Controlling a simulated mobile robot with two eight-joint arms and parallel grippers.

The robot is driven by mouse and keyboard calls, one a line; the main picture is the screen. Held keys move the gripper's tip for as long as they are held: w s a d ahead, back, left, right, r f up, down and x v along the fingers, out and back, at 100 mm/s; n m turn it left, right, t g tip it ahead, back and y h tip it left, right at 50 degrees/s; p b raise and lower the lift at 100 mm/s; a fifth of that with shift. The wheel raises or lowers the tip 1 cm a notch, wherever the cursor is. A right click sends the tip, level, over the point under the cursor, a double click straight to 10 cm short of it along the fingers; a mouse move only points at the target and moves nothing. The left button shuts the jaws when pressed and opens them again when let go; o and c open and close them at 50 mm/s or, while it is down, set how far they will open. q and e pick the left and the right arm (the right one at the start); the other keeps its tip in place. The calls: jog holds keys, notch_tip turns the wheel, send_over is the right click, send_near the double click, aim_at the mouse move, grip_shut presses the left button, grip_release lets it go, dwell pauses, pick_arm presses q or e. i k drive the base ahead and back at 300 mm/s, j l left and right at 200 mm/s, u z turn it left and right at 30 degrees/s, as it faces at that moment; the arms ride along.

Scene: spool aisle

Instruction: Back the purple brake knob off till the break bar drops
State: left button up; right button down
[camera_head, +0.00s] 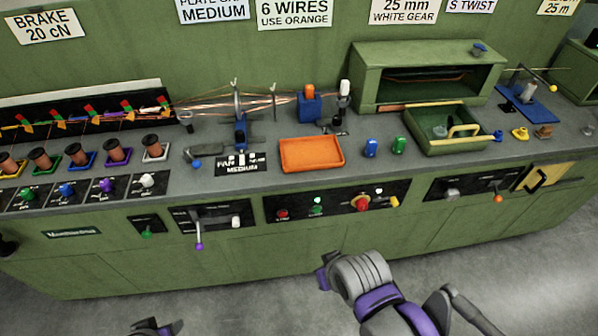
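The purple brake knob (107,186) stands on a black plate at the left front of the bench, between the blue knob (66,190) and the white knob (147,180). Behind it a copper spool (117,148) sits on a purple base. Small red, green and yellow parts (129,106) stand on the black rack behind the spools; I cannot tell which is the break bar or its position. My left gripper (155,328) is only partly in view at the bottom edge. My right gripper (323,273) is in front of the bench, away from the knobs; its fingers are mostly hidden.
An orange tray (311,168) and a green bin (445,144) stand on the bench. A purple-tipped lever (198,246) sticks out of the front panel. Thin wires (215,104) run from the rack to the twisting parts. The floor before the bench is clear.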

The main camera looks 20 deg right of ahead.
aim_at(106, 186)
jog(key=i+j+z, duration=0.3)
jog(key=i+j, duration=0.5)
